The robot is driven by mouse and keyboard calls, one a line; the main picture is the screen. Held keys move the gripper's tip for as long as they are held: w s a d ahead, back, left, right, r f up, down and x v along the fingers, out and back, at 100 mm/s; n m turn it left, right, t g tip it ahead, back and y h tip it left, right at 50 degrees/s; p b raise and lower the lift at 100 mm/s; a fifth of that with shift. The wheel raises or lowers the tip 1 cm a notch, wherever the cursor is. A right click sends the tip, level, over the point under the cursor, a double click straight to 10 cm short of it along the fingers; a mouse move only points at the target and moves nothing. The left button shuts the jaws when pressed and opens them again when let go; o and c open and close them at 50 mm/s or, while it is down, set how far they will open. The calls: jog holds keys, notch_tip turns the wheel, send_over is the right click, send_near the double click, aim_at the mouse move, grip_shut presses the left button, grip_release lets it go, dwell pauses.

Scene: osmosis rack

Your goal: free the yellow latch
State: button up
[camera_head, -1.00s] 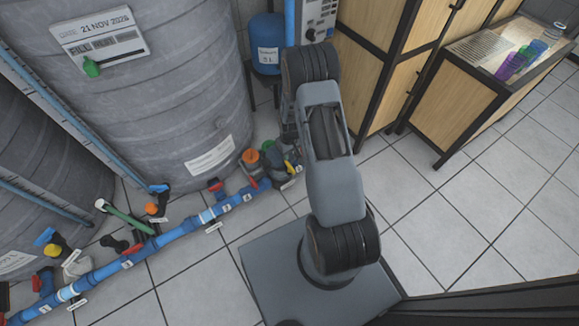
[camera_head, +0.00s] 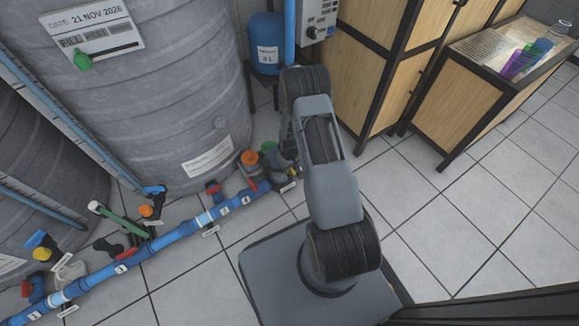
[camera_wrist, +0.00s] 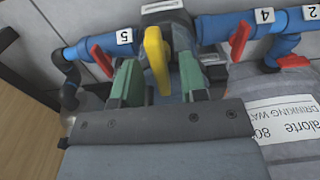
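The yellow latch (camera_wrist: 157,60) stands upright in the wrist view, on a dark grey fitting beside the blue pipe, next to label 5. My gripper (camera_wrist: 160,82) has two green fingers, one on each side of the latch. The fingers are apart, with gaps showing between them and the latch, so the gripper is open around it. In the head view my arm reaches down to the pipe end by the large tank, and the gripper and this latch are mostly hidden behind the arm.
Red valve handles flank the latch on the blue pipe (camera_wrist: 222,28), one at left (camera_wrist: 102,62) and one at right (camera_wrist: 239,41). The grey tank (camera_head: 165,110) stands close by. Wooden cabinets (camera_head: 365,75) stand behind my arm. Floor at right is clear.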

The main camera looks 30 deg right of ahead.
jog(key=shift+a, duration=0.1)
grip_shut()
jog(key=shift+n, duration=0.3)
jog(key=n, duration=0.3)
jog(key=shift+n, duration=0.4)
jog(key=n, duration=0.4)
jog(key=shift+n+p, duration=0.3)
jog(key=n, duration=0.4)
jog(key=shift+n, duration=2.4)
grip_release()
